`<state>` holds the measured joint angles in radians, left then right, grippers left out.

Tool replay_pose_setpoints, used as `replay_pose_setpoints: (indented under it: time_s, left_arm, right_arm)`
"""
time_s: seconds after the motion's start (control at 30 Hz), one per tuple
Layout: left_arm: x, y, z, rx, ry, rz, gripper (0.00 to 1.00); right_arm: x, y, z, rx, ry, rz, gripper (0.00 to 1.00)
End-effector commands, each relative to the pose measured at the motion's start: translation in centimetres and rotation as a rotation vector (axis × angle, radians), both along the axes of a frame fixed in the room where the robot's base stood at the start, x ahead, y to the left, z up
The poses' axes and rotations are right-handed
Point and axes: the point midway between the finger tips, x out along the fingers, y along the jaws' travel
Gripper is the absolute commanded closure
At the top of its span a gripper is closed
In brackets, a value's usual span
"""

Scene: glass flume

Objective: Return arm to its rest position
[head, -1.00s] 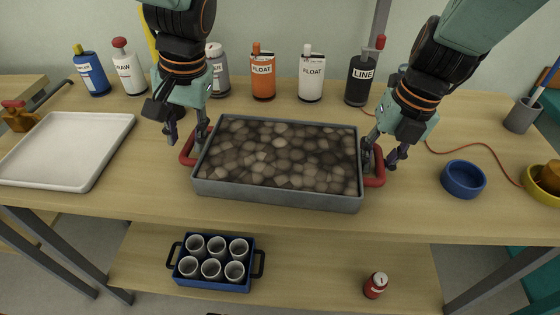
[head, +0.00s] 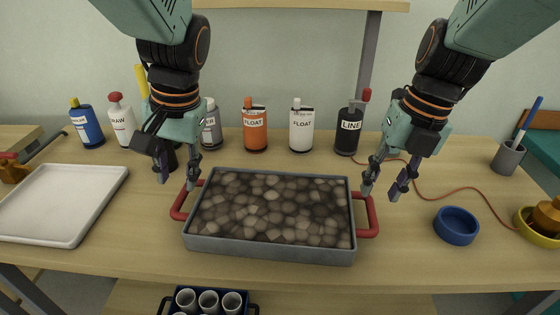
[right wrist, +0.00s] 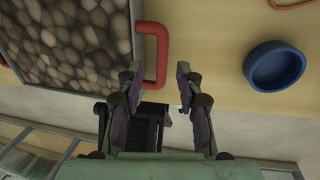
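A grey tray (head: 270,250) full of brown stones (head: 270,208) sits level on the bench, with a red left handle (head: 178,204) and a red right handle (head: 374,215). My left gripper (head: 177,172) is open and empty, above and near the left handle. My right gripper (head: 384,184) is open and empty, above the right handle. In the right wrist view the fingers of my right gripper (right wrist: 160,88) are spread apart, with the right handle (right wrist: 163,55) beyond them and nothing held between.
A white tray (head: 62,239) lies at left. Several bottles, including an orange one (head: 255,128) and a dark one (head: 348,132), line the back. A blue bowl (head: 457,226) and a grey cup (head: 508,157) stand at right. A shelf edge (head: 290,5) hangs overhead.

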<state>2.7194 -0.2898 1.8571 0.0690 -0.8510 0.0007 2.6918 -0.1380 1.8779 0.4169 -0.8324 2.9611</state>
Motion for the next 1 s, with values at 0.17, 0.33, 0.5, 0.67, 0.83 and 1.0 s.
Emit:
replay_pose_setpoints:
  time_s: [0.17,0.33,0.5,0.67,0.83,1.0]
  left_arm:
    - [0.0,0.0,0.0,0.0,0.0,0.0,0.64]
    - [0.0,0.0,0.0,0.0,0.0,0.0,0.64]
    - [0.0,0.0,0.2,0.0,0.0,0.0,0.64]
    - [0.0,0.0,2.4,0.0,0.0,0.0,0.64]
    - [0.0,0.0,5.6,0.0,0.0,0.0,0.64]
    - [0.0,0.0,7.3,0.0,0.0,0.0,0.64]
  right_arm:
    - [0.0,-0.2,0.9,0.0,0.0,0.001,0.64]
    - [0.0,-0.2,0.9,0.0,0.0,0.001,0.64]
    - [0.0,-0.2,1.1,0.0,0.0,0.001,0.64]
    - [0.0,-0.2,3.3,0.0,0.0,0.001,0.64]
    - [0.0,-0.2,6.5,0.0,-0.001,0.001,0.64]
    - [0.0,-0.2,8.2,-0.001,0.0,0.001,0.64]
